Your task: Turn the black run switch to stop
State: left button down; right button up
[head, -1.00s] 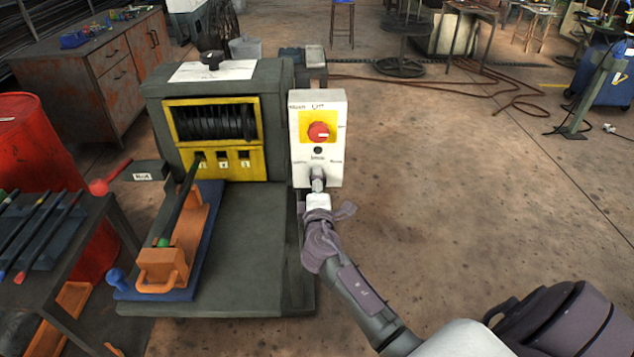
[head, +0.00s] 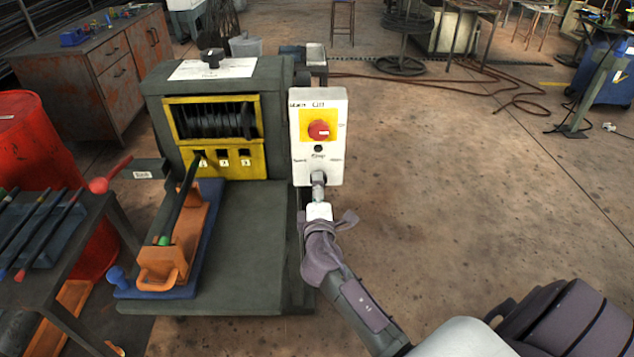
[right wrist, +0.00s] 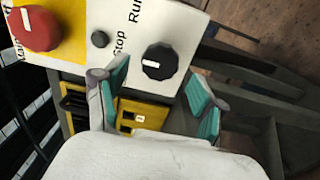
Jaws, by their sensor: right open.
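The black run switch (right wrist: 159,62) is a ridged round knob on the white control box (head: 336,165). In the right wrist view its white mark lies on its left side, facing the side where the Stop label (right wrist: 120,42) is printed. The Run label (right wrist: 135,11) is farther up in that view. My right gripper (right wrist: 157,97) is open, its teal-padded fingers to either side below the knob, seemingly clear of it. In the head view my right gripper (head: 318,180) is in front of the box's lower part and mostly hides the knob. My left gripper is out of view.
A red knob on a yellow plate (head: 319,130) and a small black button (head: 318,149) are above the switch. The drum machine (head: 280,200) stands left of the box. A red barrel (head: 30,150) is far left.

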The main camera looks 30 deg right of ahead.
jog(key=v, duration=0.8)
jog(key=shift+s+a, duration=0.2)
jog(key=shift+s, duration=0.05)
jog(key=s+a+f+g+y, duration=0.2)
jog(key=s+f, duration=0.1)
jog(key=f, duration=0.8)
jog(key=s+a+f+m+g+y, duration=0.1)
jog(key=s+a+f+g+y, duration=0.15)
jog(key=f, duration=0.75)
jog(key=s+a+f+g+y, duration=0.1)
jog(key=s+f+g+y, duration=0.15)
jog(key=f, duration=0.85)
jog(key=s+a+f+m+g+y, duration=0.1)
jog(key=s+a+f+m+g, duration=0.15)
jog(key=s+f, duration=1.1)
jog(key=s+f+m+g, duration=0.2)
jog(key=s+f+m, duration=0.1)
jog(key=s, duration=0.7)
jog(key=s+f+m+g+y, duration=0.1)
jog(key=s+f+m+g, duration=0.2)
jog(key=s, duration=0.8)
jog(key=shift+d+f, duration=0.3)
jog(key=shift+f, duration=0.55)
